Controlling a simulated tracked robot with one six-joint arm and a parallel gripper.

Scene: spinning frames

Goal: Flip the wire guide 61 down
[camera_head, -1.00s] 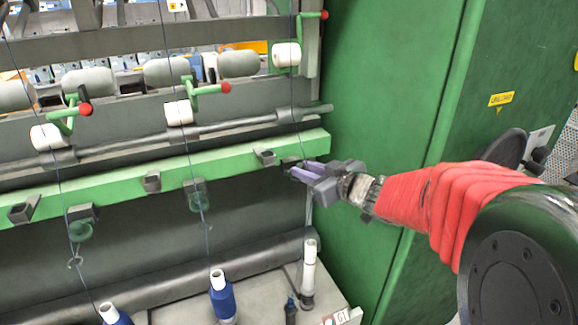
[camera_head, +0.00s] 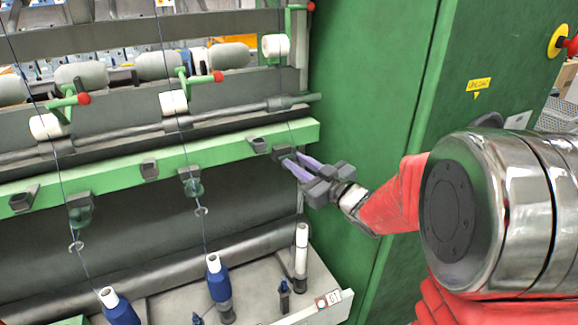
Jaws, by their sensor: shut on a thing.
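The wire guide at the right end of the green rail (camera_head: 110,178) shows as a small dark bracket (camera_head: 282,152), and my gripper (camera_head: 294,163) is at it. The gripper's purple fingers reach up and left from below right, with their tips at the bracket. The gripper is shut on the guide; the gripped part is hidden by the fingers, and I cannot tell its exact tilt. Two other wire guides, the middle one (camera_head: 192,184) and the left one (camera_head: 80,209), hang below the rail with wire rings under them.
Blue bobbins (camera_head: 219,284) stand on the lower ledge, with a white tube (camera_head: 301,250) at its right. A small number plate (camera_head: 334,297) is on the ledge's front. Thin threads run down past the rail. A green cabinet wall (camera_head: 375,110) stands close on the right.

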